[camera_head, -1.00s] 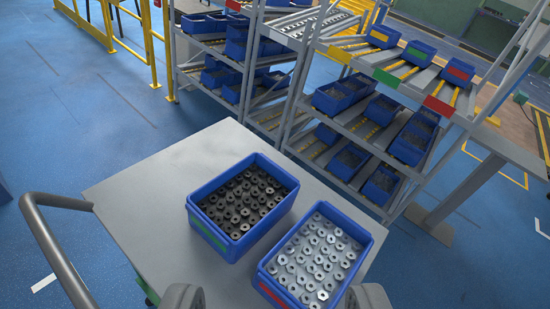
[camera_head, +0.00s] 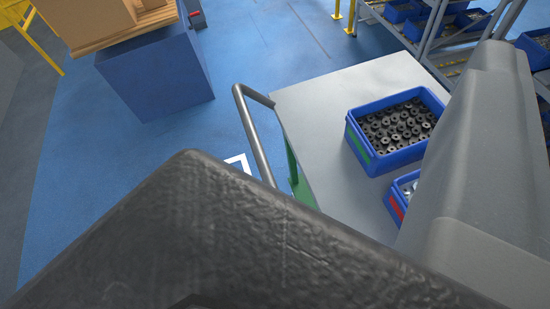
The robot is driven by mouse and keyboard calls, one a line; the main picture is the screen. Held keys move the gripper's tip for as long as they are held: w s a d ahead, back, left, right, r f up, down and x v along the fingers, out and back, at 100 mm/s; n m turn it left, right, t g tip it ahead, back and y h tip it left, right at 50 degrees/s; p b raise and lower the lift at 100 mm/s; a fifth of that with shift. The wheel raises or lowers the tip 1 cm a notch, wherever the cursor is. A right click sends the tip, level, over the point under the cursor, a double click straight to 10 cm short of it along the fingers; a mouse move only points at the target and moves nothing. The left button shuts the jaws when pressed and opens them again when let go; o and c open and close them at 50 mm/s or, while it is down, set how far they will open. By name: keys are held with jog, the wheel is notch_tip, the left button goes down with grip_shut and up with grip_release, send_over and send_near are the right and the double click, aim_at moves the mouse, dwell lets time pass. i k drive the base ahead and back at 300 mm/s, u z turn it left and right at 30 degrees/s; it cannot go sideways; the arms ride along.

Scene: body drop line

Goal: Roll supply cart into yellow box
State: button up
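The supply cart has a flat grey top (camera_head: 330,110), a green side leg and a bent grey push handle (camera_head: 253,125) on its left. A blue bin of dark nuts (camera_head: 355,135) stands on the top. A second blue bin with light metal parts (camera_head: 397,205) is mostly hidden. Large dark and light grey parts of mine fill the bottom and right, very close to the camera. I cannot make out fingertips among them, or whether my gripper is open. No grip on the handle shows. No yellow box on the floor is in view.
A blue block (camera_head: 155,75) carrying a pallet and cardboard boxes (camera_head: 95,15) stands at the upper left. Shelving with blue bins (camera_head: 465,20) is at the upper right. Blue floor (camera_head: 270,60) is clear between block and cart. A white floor marking (camera_head: 238,163) lies left of the handle.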

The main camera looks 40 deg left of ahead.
aim_at(311, 115)
jog(key=k, duration=1.3)
jog(key=u, duration=0.45)
jog(key=i, duration=1.05)
jog(key=u, duration=0.05)
